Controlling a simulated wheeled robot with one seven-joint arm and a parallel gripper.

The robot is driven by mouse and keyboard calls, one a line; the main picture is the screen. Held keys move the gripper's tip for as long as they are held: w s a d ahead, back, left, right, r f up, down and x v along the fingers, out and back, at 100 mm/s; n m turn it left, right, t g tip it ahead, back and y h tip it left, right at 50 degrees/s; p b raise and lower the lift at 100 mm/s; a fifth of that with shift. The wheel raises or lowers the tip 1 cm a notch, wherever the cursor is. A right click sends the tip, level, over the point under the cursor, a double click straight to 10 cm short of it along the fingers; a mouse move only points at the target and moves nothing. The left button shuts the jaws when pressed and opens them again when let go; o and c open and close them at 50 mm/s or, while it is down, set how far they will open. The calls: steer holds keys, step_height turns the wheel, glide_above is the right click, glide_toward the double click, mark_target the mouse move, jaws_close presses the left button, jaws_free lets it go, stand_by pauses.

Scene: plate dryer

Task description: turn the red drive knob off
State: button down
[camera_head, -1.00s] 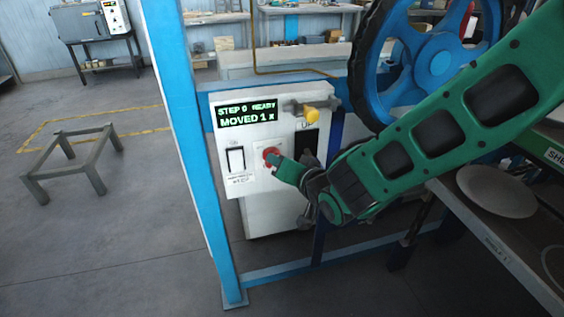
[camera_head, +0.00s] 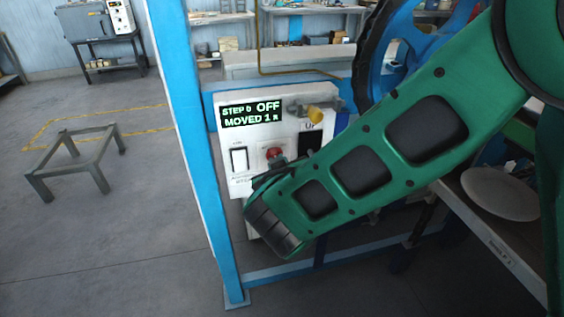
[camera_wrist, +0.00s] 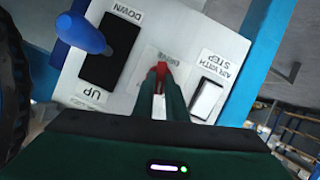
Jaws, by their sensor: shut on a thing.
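The red drive knob (camera_wrist: 161,69) sits on the white control panel, under a small "DRIVE" label, in the wrist view. My gripper (camera_wrist: 160,82) is shut on the knob, with one green finger on each side of it. The green-lit display (camera_head: 251,113) on the panel reads "STEP 0 OFF" and "MOVED 1".
A white rocker switch (camera_wrist: 207,98) stands right of the knob in the wrist view. A black up/down switch (camera_wrist: 110,50) and a blue knob (camera_wrist: 82,34) are to its left. A blue post (camera_head: 190,150) stands left of the panel in the head view.

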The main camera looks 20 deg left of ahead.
steer(key=n+h, duration=0.1)
steer(key=n+t+h, duration=0.1)
steer(key=n, duration=0.1)
steer(key=shift+f+n+t, duration=0.3)
steer(key=shift+f, duration=0.05)
steer(key=shift+d, duration=0.1)
stand_by(0.3)
steer(key=c, duration=1.8)
jaws_free()
steer(key=shift+w, duration=0.1)
steer(key=shift+o, duration=0.2)
steer(key=shift+a+r, duration=0.1)
steer(key=shift+a, duration=0.1)
steer(key=v, duration=1)
steer(key=shift+s+d, duration=0.15)
steer(key=shift+s, duration=0.25)
steer(key=shift+s, duration=0.1)
